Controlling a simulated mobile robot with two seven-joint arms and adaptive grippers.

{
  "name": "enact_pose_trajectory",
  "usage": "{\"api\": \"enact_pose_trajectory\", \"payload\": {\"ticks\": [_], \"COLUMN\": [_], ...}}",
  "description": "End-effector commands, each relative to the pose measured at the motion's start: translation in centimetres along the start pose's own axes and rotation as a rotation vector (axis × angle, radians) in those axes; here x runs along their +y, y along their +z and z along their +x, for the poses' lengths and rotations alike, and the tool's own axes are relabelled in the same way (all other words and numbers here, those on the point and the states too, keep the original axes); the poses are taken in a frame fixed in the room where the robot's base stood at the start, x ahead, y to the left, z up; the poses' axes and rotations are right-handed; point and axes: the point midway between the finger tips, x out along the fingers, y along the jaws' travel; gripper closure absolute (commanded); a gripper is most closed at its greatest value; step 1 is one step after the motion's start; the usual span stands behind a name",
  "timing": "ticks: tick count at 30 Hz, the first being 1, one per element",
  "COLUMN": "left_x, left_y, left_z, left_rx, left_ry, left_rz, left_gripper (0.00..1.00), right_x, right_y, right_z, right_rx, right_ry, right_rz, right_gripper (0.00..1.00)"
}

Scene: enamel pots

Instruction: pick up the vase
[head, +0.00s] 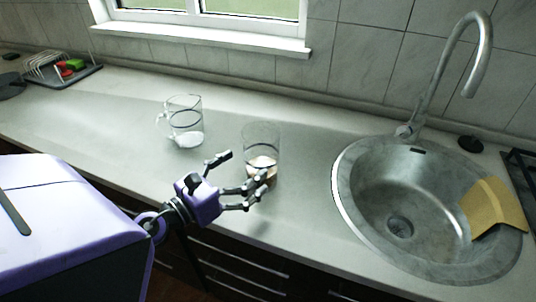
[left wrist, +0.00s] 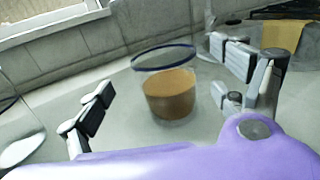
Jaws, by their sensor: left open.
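The vase (head: 262,142) is a clear glass cylinder with brown filling in its lower part. It stands upright on the grey counter, left of the sink. In the left wrist view the vase (left wrist: 170,97) shows a dark rim and brown filling, between and beyond my spread fingers. My left gripper (head: 243,176) is open and empty, at the near left side of the vase. Its fingers hide part of the vase's lower end in the head view. I cannot tell whether any finger touches the glass. My right gripper is in neither view.
A clear glass jug (head: 186,122) stands left of the vase. A round steel sink (head: 345,190) with a tall tap (head: 484,50) and a yellow cloth (head: 493,207) is at the right. A dish rack (head: 48,68) stands far left. The counter behind the vase is clear.

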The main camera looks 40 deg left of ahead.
Motion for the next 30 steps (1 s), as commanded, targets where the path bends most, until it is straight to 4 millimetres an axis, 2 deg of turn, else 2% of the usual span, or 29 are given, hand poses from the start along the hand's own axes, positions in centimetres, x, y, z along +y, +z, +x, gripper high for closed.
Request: {"api": "enact_pose_trajectory", "payload": {"ticks": [1, 5, 10, 14, 20, 30], "left_x": [0.0, -0.4, -0.6, -0.6, -0.6, -0.6], "left_y": [0.4, -0.1, -0.4, -0.6, -0.9, -0.9], "left_z": [0.7, 2.4, 4.8, 5.5, 5.5, 5.5], "left_rx": [-0.006, -0.007, -0.006, -0.003, 0.000, -0.001], "left_ry": [0.000, -0.001, 0.000, 0.000, 0.001, 0.001], "left_rz": [0.000, -0.002, -0.001, -0.001, -0.002, -0.002], "left_gripper": [0.11, 0.11, 0.11, 0.11, 0.11, 0.55], "right_x": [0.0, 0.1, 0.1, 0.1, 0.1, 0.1], "right_y": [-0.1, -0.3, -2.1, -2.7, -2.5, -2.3], "right_z": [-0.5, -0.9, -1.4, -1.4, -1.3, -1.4], "right_rx": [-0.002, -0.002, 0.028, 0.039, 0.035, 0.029], "right_ry": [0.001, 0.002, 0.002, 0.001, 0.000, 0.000], "right_rz": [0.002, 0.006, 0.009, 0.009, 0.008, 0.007], "right_gripper": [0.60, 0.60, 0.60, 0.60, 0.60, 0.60]}}
